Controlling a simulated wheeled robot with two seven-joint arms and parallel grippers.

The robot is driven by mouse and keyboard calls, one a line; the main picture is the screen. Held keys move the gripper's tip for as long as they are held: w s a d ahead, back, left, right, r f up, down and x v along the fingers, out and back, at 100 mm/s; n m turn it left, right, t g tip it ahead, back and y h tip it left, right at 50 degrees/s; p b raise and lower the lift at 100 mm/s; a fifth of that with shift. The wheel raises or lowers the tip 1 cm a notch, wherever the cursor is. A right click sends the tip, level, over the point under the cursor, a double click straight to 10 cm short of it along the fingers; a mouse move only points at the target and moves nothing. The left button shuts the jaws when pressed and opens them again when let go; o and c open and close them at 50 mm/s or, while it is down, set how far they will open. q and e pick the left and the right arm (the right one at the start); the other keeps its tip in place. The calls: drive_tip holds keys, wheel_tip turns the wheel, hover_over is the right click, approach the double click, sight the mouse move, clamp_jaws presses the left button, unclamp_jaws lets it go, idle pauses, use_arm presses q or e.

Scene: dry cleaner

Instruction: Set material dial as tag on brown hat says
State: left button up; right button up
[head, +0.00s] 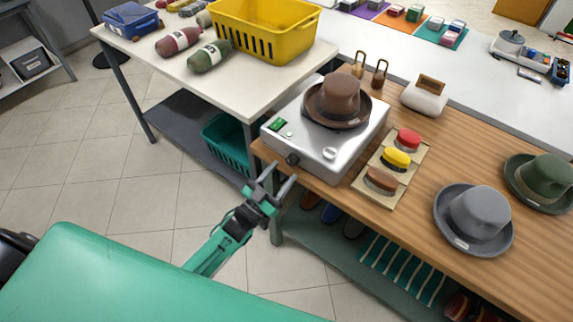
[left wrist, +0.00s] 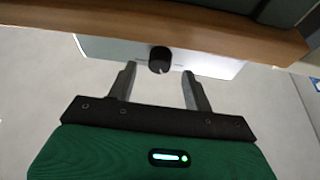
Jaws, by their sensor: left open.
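A brown hat (head: 338,98) sits on top of a silver-white machine (head: 318,146) at the table's left end. A pale tag shows on the hat's brim, too small to read. A dark round dial (head: 292,159) is on the machine's front face. In the left wrist view the dial (left wrist: 160,58) appears between and just beyond the fingertips, with a small light mark on its edge. My left gripper (head: 274,178) is open and empty, in front of the dial and apart from it. It also shows in the left wrist view (left wrist: 160,80). My right gripper is not in view.
A grey hat (head: 474,221) and a green hat (head: 540,182) stand to the right on the wooden table (head: 400,228). A board (head: 412,171) with red, yellow and brown brushes lies beside the machine. A teal basket (head: 226,143) stands on the shelf left of the machine.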

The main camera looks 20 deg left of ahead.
sight(289, 164)
use_arm(q)
drive_tip(key=x, duration=0.2)
drive_tip(key=shift+w+d+r, duration=0.1)
drive_tip(key=shift+w+r, duration=0.05)
drive_tip(key=shift+w, duration=0.3)
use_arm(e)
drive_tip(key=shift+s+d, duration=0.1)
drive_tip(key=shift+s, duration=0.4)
use_arm(q)
drive_tip(key=shift+c, duration=0.2)
drive_tip(key=c, duration=0.9)
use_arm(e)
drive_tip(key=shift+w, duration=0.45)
